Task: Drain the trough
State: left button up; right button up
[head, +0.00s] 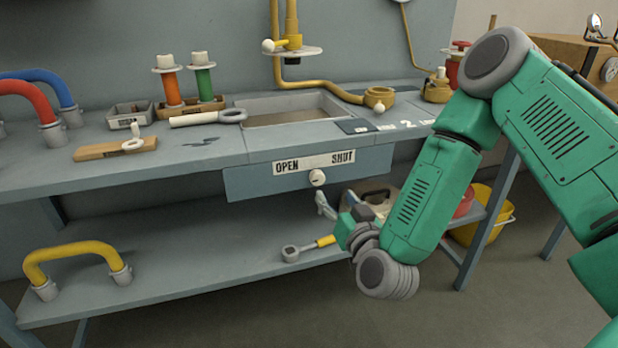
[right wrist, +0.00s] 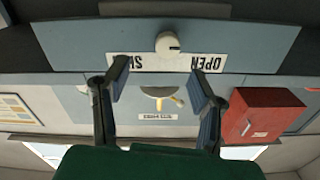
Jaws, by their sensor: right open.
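The trough (head: 240,102) is a grey-rimmed basin set into the bench top, with a flat brownish surface inside; I cannot tell its depth. On the blue-grey panel (head: 245,185) below it is a white label (head: 287,166) reading OPEN at left and SHUT at right. A round white knob (head: 317,178) sits at the label's lower edge. It also shows in the upside-down right wrist view (right wrist: 167,44), with a small dark mark; its setting is unclear. My right gripper (head: 336,205) is open and empty, below and in front of the knob, apart from it. My left gripper is out of view.
Above the trough hangs a yellow pipe (head: 292,42) with a tap. The lower shelf (head: 190,275) holds a yellow hose (head: 78,250) and a yellow-handled tool (head: 308,247). A yellow bucket (head: 481,222) stands behind my right arm.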

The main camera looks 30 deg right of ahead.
aim_at(316, 179)
jog(key=x, duration=0.4)
jog(key=shift+a+b, duration=0.1)
jog(key=shift+b, duration=0.3)
jog(key=w, duration=0.3)
jog(key=w+b, duration=0.1)
jog(key=shift+w+a+r, duration=0.2)
jog(key=shift+w+a, duration=0.1)
jog(key=shift+w, duration=0.05)
jog(key=shift+w+d+f+b, duration=0.15)
jog(key=shift+w+d, duration=0.2)
jog(key=shift+w, duration=0.25)
jog(key=shift+w+d+r+b, duration=0.15)
jog(key=shift+w+d, duration=0.2)
jog(key=shift+w, duration=0.2)
jog(key=shift+w+d+f, duration=0.1)
jog(key=shift+d+f, duration=0.1)
jog(key=shift+d, duration=0.2)
jog(key=shift+a+r, duration=0.1)
jog(key=shift+a, duration=0.15)
jog(key=shift+c, duration=0.8)
jog(key=shift+a+r, duration=0.1)
jog(key=shift+a, duration=0.25)
grip_shut()
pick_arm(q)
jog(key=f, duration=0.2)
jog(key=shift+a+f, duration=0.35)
pick_arm(e)
jog(key=shift+d, duration=0.15)
